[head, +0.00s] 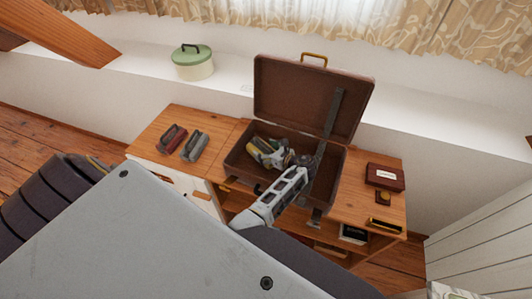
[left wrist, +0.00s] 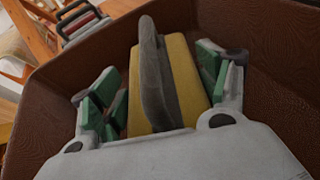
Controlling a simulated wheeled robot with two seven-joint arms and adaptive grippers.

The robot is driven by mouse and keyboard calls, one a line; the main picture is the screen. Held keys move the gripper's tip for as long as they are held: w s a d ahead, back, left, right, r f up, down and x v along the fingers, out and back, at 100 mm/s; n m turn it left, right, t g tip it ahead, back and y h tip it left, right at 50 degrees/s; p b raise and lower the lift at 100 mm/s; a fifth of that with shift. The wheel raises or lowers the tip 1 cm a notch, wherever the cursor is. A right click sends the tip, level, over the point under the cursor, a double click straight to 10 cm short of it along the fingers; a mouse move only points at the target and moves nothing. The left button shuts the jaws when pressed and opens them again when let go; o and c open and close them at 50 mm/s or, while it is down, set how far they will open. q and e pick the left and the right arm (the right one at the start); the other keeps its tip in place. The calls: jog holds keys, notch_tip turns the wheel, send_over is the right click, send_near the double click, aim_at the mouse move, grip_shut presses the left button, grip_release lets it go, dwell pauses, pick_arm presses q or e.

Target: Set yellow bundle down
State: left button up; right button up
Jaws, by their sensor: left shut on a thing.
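The yellow bundle (left wrist: 186,73), with a grey strap or handle along its top, sits between the green-padded fingers of my left gripper (left wrist: 158,82) in the left wrist view. In the head view my left gripper (head: 268,153) is inside the open brown suitcase (head: 237,166), shut on the bundle. The bundle is small and partly covered by the gripper there. I cannot tell whether its underside touches the suitcase floor. The suitcase stands on the wooden desk with its lid up at the back. My right gripper is not in view.
A red bundle (head: 172,138) and a grey bundle (head: 195,146) lie on the desk (head: 160,117) left of the suitcase. A dark red box (head: 385,176) lies on the right. A green-lidded pot (head: 193,64) stands on the white ledge behind.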

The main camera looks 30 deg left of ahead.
pick_arm(q)
jog(key=shift+f, duration=0.5)
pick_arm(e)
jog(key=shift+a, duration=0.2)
pick_arm(q)
jog(key=shift+f, duration=0.1)
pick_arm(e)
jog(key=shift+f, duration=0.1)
pick_arm(q)
jog(key=o, duration=1.2)
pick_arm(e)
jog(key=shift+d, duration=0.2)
